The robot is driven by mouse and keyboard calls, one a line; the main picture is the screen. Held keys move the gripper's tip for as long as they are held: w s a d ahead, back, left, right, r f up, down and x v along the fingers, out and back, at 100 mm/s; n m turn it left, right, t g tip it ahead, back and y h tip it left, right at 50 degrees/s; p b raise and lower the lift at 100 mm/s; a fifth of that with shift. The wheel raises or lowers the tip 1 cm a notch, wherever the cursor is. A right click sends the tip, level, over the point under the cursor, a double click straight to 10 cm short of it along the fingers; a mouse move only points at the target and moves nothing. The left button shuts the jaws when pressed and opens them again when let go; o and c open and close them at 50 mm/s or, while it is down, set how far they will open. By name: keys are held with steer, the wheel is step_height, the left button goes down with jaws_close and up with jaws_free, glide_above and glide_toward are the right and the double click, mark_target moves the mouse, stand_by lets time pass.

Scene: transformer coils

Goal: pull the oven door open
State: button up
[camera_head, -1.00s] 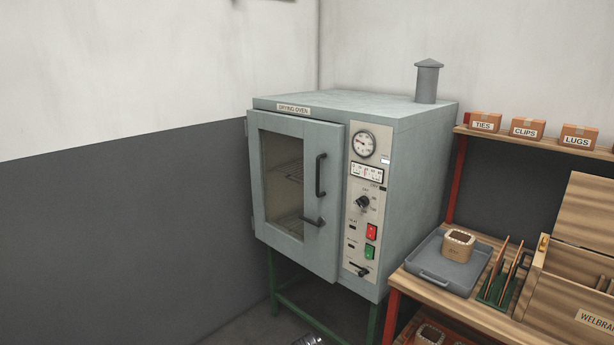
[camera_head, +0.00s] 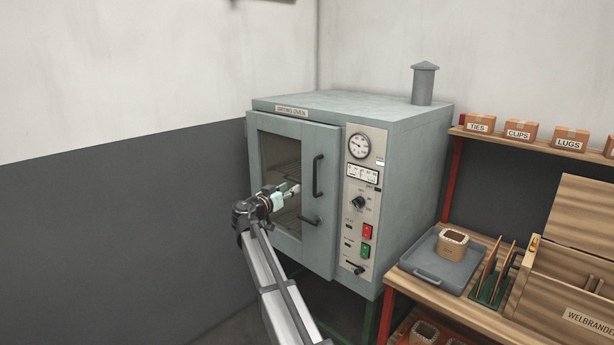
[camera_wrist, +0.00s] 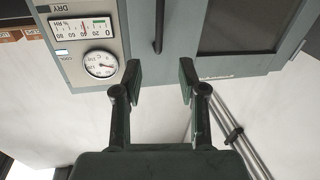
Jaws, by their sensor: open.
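The grey-green drying oven (camera_head: 400,150) stands on a green frame. Its door (camera_head: 325,225) has a dark window and looks shut. My gripper (camera_head: 293,190) is open and empty in front of the window, left of the handle in the head view. In the upside-down wrist view, the handle (camera_wrist: 158,28) lines up between the open fingers (camera_wrist: 161,80) but lies beyond their tips, with no contact visible.
The control panel (camera_head: 358,200) with gauge and switches is right of the door. A wooden bench with a grey tray (camera_head: 435,275), a coil block (camera_head: 453,245) and a wooden box (camera_head: 560,290) stands at the right. Bare wall is at the left.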

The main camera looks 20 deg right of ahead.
mark_target(314, 175)
steer(key=shift+m, duration=0.5)
steer(key=p+x, duration=0.6)
steer(key=x, duration=1.1)
steer(key=shift+w+d+f, duration=0.1)
steer(key=shift+d, duration=0.1)
jaws_close()
